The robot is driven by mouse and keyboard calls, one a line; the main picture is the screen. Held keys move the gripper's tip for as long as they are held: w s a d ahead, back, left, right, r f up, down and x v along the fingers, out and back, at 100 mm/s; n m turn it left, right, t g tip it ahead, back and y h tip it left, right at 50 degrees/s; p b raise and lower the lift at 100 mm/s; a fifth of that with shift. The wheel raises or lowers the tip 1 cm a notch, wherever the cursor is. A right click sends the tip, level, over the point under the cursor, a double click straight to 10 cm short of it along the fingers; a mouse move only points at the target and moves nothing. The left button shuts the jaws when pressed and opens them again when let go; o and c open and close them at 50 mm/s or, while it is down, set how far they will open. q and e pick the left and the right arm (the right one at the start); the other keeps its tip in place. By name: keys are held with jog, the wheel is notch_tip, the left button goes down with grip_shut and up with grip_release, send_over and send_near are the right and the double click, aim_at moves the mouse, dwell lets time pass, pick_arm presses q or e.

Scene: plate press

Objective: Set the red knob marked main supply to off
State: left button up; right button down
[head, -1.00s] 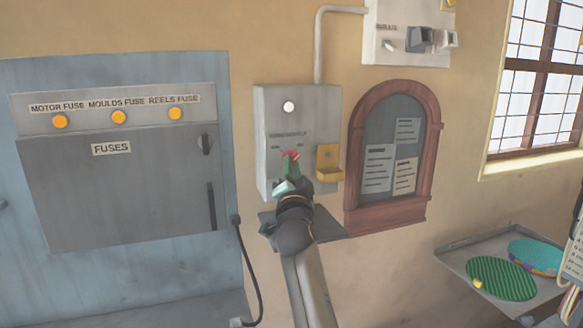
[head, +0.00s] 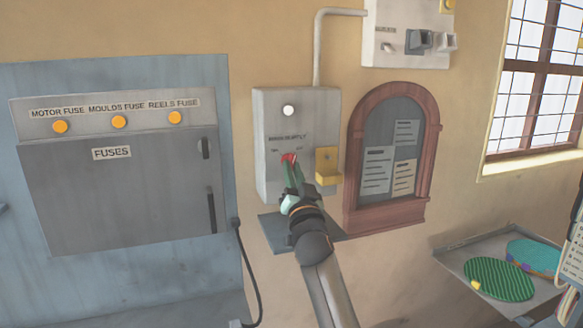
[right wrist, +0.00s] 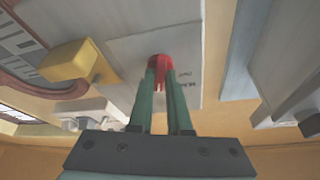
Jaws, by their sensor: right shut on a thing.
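The red knob (head: 289,158) sits on the front of the grey main supply box (head: 262,150), below a round white lamp and a label. Small position marks beside the knob are too blurred to read surely. My right gripper (head: 292,174) is shut on the knob, with its green fingers on either side. In the right wrist view the red knob (right wrist: 160,66) shows between the two fingertips (right wrist: 160,80), which hide part of it. My left gripper is not in view.
A yellow bracket (head: 328,166) juts from the box just right of the knob. A grey shelf (head: 275,235) lies below. The fuse cabinet (head: 120,190) stands left, an arched notice board (head: 434,150) right, and a tray (head: 455,253) lower right.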

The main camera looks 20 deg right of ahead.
jog(key=n+y+p, duration=0.1)
jog(key=n, duration=0.1)
jog(key=n+y, duration=0.1)
jog(key=n, duration=0.1)
jog(key=shift+d+r+p, duration=0.15)
jog(key=shift+d+p, duration=0.05)
jog(key=shift+p, duration=0.2)
jog(key=n+y+p, duration=0.1)
jog(key=n+y, duration=0.1)
jog(key=n, duration=0.2)
jog(key=shift+d+y, duration=0.15)
jog(key=shift+y, duration=0.25)
jog(key=shift+d+n+g+y, duration=0.1)
jog(key=shift+n+g+y, duration=0.4)
jog(key=shift+n, duration=1.2)
jog(key=shift+d+n+g+y, duration=0.1)
jog(key=shift+n+y, duration=0.8)
jog(key=shift+n, duration=0.8)
jog(key=shift+d+n+g+y, duration=0.1)
jog(key=shift+n+g+y, duration=0.4)
jog(key=shift+n, duration=1.2)
jog(key=shift+y, duration=0.4)
jog(key=c, duration=0.9)
grip_release()
jog(key=shift+a, duration=0.1)
jog(key=shift+o, duration=0.2)
jog(key=shift+h, duration=0.3)
